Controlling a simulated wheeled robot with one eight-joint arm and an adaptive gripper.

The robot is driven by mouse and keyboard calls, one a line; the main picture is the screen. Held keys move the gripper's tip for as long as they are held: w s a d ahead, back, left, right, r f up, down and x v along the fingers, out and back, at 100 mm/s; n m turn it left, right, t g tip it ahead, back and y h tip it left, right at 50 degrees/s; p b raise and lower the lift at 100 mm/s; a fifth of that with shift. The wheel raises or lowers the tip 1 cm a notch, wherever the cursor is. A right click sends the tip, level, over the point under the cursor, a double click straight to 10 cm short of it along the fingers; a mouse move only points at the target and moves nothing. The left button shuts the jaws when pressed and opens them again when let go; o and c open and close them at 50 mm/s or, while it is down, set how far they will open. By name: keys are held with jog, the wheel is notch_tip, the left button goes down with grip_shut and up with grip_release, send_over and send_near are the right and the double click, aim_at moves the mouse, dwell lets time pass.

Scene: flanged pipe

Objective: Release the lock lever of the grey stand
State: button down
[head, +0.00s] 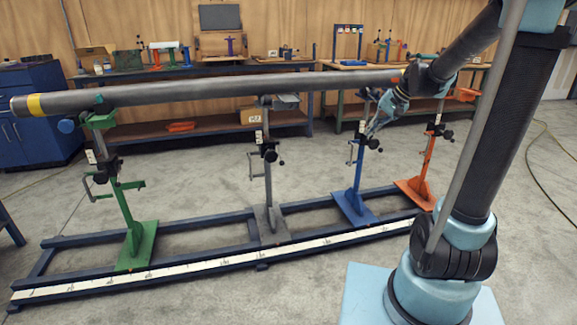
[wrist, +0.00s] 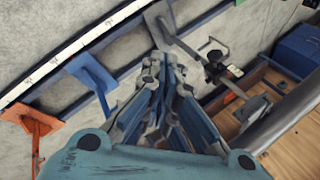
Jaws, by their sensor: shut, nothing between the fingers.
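The grey stand (head: 267,185) is upright under the pipe, between the green and blue stands. Its black collar (head: 269,153) has a small dark lever (head: 281,153) to its right and a grey crank on its left. In the wrist view the grey stand's post (wrist: 188,47) runs past the fingertips, and its black collar (wrist: 214,70) lies to their right; a dark lever (wrist: 236,71) sticks out beside it. My gripper (head: 371,130) is shut and empty, pointing down by the blue stand in the head view. In the wrist view my gripper (wrist: 160,58) is apart from the lever.
The long pipe (head: 220,90) lies above the stands. The blue stand (head: 354,195) and orange stand (head: 425,180) are to the right, the green stand (head: 135,225) to the left. All stand on a blue rail frame (head: 200,228). Workbenches line the back wall.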

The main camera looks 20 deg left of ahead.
jog(key=w+a+f+y, duration=0.2)
jog(key=w+a+f, duration=0.2)
jog(key=w+a, duration=0.3)
jog(key=w+a+f+m+g+y, duration=0.1)
jog(key=w+a+f, duration=0.3)
jog(key=w, duration=0.5)
jog(key=w+a+f+y, duration=0.2)
jog(key=w+a+f, duration=0.1)
jog(key=w+a, duration=0.4)
jog(key=w+a+f+y, duration=0.1)
jog(key=w+a+f, duration=0.1)
jog(key=a+f, duration=0.2)
jog(key=w+a+f+m+g+y, duration=0.1)
jog(key=a+f, duration=0.3)
jog(key=f, duration=0.6)
jog(key=w+a+f+m+y, duration=0.1)
jog(key=w+a+f+y, duration=0.1)
jog(key=w+a+f, duration=0.2)
notch_tip(320, 180, down, 4)
jog(key=shift+a+r+g, duration=0.1)
jog(key=shift+a+g, duration=0.3)
jog(key=shift+a, duration=0.15)
